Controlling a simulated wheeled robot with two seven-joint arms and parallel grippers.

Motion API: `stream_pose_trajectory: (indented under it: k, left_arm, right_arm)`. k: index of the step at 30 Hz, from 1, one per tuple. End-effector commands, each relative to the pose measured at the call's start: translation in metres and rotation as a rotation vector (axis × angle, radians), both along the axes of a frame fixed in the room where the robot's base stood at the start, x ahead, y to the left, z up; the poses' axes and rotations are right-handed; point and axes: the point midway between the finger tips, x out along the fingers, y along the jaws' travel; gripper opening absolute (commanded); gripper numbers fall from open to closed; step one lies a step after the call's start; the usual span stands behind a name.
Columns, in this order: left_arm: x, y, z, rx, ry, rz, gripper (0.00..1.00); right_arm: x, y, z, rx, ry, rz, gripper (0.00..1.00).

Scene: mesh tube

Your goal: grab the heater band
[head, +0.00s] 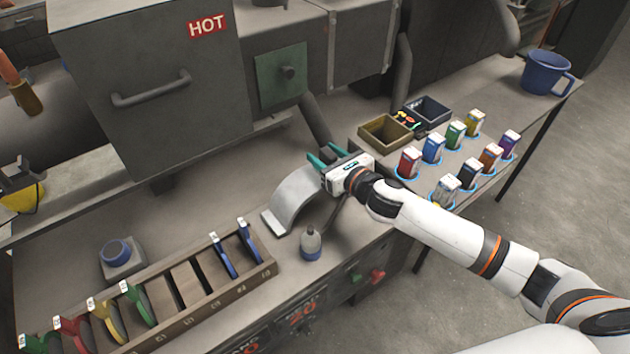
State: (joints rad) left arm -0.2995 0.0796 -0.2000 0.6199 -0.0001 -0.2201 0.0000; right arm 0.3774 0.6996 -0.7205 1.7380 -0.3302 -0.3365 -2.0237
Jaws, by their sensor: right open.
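A light grey curved band (291,196), which looks like the heater band, arches over the bench with its lower left end on the surface. Its upper right end lies close to my right gripper and is partly hidden by it. My right gripper (325,156) is open, with its teal fingers pointing up and left beyond the band's upper end. I see nothing between the fingers, and cannot tell whether the gripper touches the band. My left gripper is not in view.
A small bottle (311,243) stands just below the band. The machine housing (150,90) marked HOT rises behind. Open bins (386,131) and several coloured cartridges (433,149) stand on the right, with a blue mug (545,74) beyond.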

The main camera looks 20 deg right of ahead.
Motion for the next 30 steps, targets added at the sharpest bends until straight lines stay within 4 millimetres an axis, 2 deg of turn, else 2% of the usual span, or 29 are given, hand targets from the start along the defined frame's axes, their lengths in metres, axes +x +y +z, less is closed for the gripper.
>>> stream_pose_trajectory:
  k: [3,10,18,30]
  left_arm:
    - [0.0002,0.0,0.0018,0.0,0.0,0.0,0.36]
    - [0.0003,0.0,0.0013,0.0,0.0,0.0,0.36]
    - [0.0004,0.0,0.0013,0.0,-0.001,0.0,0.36]
    - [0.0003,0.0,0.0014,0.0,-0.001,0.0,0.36]
  right_arm:
    - [0.0081,0.0033,-0.0011,0.001,0.0,0.0,0.47]
    - [0.0086,0.0032,-0.0021,0.0,0.001,0.0,0.46]
    - [0.0085,0.0031,-0.002,0.0,0.001,0.0,0.01]
    - [0.0084,0.0029,-0.002,0.0,0.001,0.0,0.0]
